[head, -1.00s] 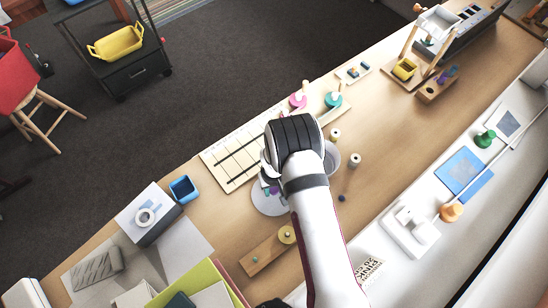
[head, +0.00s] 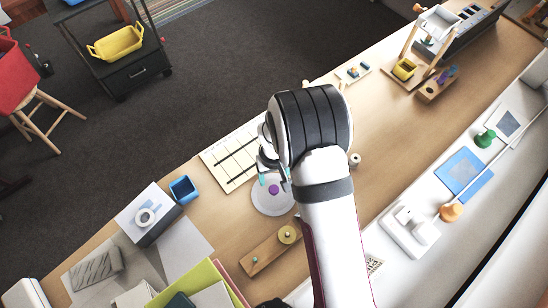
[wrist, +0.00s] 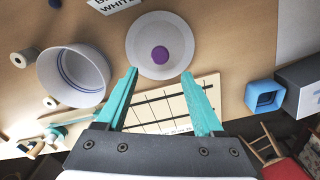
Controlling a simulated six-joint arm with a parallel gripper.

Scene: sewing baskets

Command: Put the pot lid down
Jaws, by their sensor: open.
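The pot lid is a pale round disc with a purple knob; in the head view the lid (head: 270,205) lies flat on the table, left of my arm. It also shows in the wrist view (wrist: 139,48), top centre, with its purple knob (wrist: 160,55) in the middle. My gripper (wrist: 160,75) is open, its two teal fingers apart and empty, with the knob just beyond the fingertips. In the head view my gripper (head: 273,180) is partly hidden by my wrist. A white pot (wrist: 74,77) with blue lines inside stands open beside the lid in the wrist view.
A lined board (head: 232,158) lies beside the lid. A blue square cup (head: 183,189) stands to the left, and a wooden block with a yellow disc (head: 272,247) lies below the lid. Small spools (wrist: 20,58) stand near the pot. Bare table surrounds the lid's lower left.

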